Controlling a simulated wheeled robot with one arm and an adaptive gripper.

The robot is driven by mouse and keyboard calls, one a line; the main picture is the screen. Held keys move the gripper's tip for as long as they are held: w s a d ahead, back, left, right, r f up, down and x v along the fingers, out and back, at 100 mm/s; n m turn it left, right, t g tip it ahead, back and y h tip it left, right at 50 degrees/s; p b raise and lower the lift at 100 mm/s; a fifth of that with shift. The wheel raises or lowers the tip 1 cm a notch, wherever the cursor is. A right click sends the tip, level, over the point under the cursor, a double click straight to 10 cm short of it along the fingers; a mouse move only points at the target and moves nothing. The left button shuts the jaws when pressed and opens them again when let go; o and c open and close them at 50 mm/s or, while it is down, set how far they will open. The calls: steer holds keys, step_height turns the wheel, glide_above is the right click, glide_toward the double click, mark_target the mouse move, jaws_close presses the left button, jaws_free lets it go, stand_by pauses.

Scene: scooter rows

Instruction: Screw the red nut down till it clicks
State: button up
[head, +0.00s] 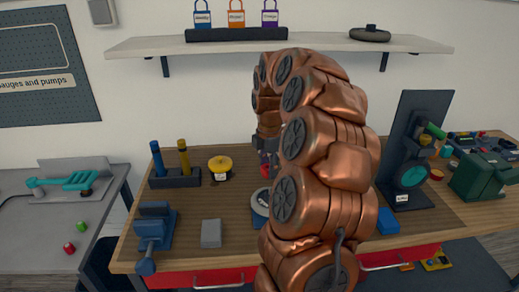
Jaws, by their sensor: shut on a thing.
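My copper arm rises in front of the bench and bends down, with my gripper (266,152) pointing downward over the middle of the bench. A small patch of the red nut (264,171) shows at the fingertips, left of my arm. My gripper is shut on it. My arm hides the right side of the gripper and most of what is under it. The thread below the nut cannot be made out. A round grey piece with a white label (259,204) lies on the bench just below, partly behind my arm.
On the wooden bench (190,230) are a blue vise (155,228), a grey block (211,233), a yellow round piece (220,165) and a dark holder with two upright handles (174,179). A dark stand (408,150) is at right. A shelf (280,45) hangs above.

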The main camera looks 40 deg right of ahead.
steer(key=shift+d+r+n, duration=0.3)
steer(key=shift+d+r, duration=0.15)
steer(key=shift+d, duration=0.2)
steer(key=shift+f+b, duration=0.9)
steer(key=shift+f, duration=1.95)
steer(key=shift+d, duration=0.1)
steer(key=shift+f+b, duration=0.95)
steer(key=shift+f, duration=0.65)
steer(key=o, duration=1.1)
steer(key=shift+r, duration=0.1)
